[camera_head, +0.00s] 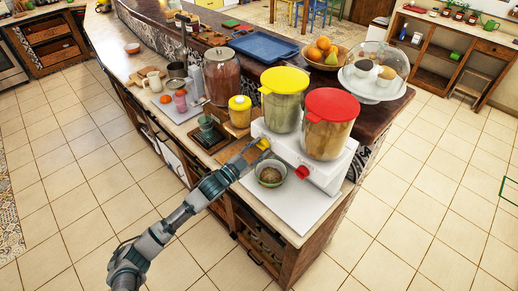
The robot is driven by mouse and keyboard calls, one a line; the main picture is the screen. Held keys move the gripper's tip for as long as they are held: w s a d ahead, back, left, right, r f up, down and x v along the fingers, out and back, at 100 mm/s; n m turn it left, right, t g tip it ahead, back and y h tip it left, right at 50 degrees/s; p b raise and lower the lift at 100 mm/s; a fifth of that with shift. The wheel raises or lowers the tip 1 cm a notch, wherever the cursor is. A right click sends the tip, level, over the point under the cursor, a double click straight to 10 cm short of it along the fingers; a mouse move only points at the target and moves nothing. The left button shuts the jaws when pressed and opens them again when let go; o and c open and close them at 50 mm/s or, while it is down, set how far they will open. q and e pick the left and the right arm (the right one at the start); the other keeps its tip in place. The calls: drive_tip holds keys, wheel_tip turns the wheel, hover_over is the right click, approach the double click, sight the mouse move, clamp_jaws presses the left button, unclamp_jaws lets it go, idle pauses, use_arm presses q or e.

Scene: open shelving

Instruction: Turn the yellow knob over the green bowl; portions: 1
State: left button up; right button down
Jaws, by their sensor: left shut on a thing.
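A white dispenser (325,168) stands on the counter with two clear canisters. One canister has a yellow lid (285,80), the other a red lid (332,104). The yellow knob (263,144) is on the dispenser's front, below the yellow-lidded canister; the red knob (302,172) is to its right. The green bowl (270,184) sits in front of the dispenser near the yellow knob, with brownish grainy contents in it. My left gripper (257,149) reaches in from the left and is shut on the yellow knob, partly covering it. My right gripper is not in view.
A white board (300,208) lies under the bowl. Left of my gripper are a dark green cup (207,126), a yellow-lidded jar (239,110) and a tall brown jar (222,75). A glass-domed cake stand (375,88) and a fruit bowl (325,62) stand behind.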

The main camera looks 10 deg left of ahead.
use_arm(q)
drive_tip(key=shift+f, duration=0.3)
drive_tip(key=o, duration=1.1)
drive_tip(key=shift+o, duration=0.2)
drive_tip(key=shift+r, duration=0.1)
drive_tip(key=v, duration=1.2)
drive_tip(key=shift+a, duration=0.1)
